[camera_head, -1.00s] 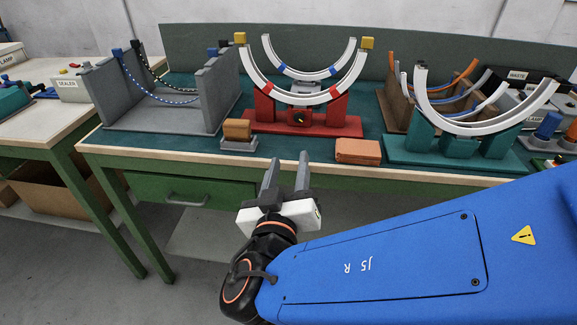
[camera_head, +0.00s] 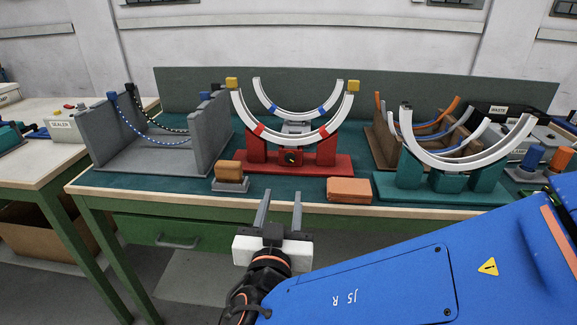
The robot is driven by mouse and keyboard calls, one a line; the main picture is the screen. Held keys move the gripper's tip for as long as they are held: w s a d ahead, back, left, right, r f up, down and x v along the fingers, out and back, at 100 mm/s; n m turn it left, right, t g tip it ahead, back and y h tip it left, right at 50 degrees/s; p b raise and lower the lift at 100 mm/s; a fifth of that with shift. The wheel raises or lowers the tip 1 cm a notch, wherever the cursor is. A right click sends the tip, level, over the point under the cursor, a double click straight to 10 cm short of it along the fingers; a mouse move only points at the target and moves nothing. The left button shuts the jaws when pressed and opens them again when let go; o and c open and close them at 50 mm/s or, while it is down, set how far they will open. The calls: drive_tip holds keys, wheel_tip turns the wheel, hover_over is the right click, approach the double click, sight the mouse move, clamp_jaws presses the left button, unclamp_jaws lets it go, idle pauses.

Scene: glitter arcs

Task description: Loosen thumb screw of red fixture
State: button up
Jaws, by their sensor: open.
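The red fixture (camera_head: 322,166) stands on the green bench top near its middle. It has two red posts that carry a white arc (camera_head: 262,129) with red bands and yellow end blocks. A dark round knob (camera_head: 290,158), which looks like the thumb screw, sits on a red block low at the fixture's front. My gripper (camera_head: 281,207) is in front of the bench's front edge, below and nearer than the fixture. Its two grey fingers point toward the bench, spread apart with nothing between them. It is apart from the fixture and the knob.
A brown block on a grey stand (camera_head: 230,175) and an orange stack (camera_head: 349,190) sit near the front edge, either side of the fixture's front. A grey rack (camera_head: 210,137) stands left, a teal fixture (camera_head: 409,179) with a white arc right. A grey-green panel (camera_head: 400,85) backs the bench.

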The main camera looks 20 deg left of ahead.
sight(289, 160)
drive_tip(key=x, duration=1.4)
drive_tip(key=shift+w, duration=0.15)
clamp_jaws()
